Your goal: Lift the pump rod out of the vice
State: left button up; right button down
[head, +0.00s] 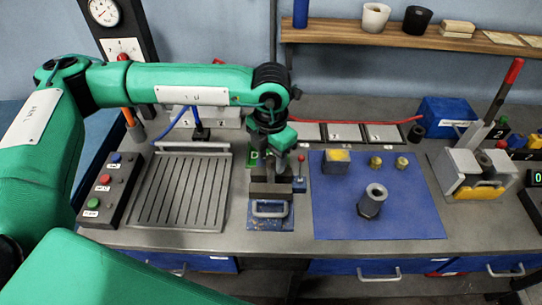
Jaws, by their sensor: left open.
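The vice (270,189) stands on a blue base plate near the front middle of the bench, with a pale handle at its front. My left arm comes in from the left, and its wrist bends down over the vice. My left gripper (272,150) is open just above and behind the vice jaws, pointing down; its fingertips are partly hidden. I cannot make out the pump rod clearly; the wrist and gripper cover the space over the jaws. My right gripper is not in view.
A slotted tray (181,190) and a button box (112,188) lie left. A small red-knobbed lever (300,170) stands close right of the vice. A long red-handled lever (505,85) rises at right.

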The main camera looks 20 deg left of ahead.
pick_arm(q)
jog(key=shift+c, duration=0.5)
jog(key=c, duration=0.8)
jog(key=shift+r+p, duration=0.5)
jog(key=shift+r, duration=1.35)
jog(key=shift+r+p, duration=0.45)
jog(key=shift+r, duration=1.5)
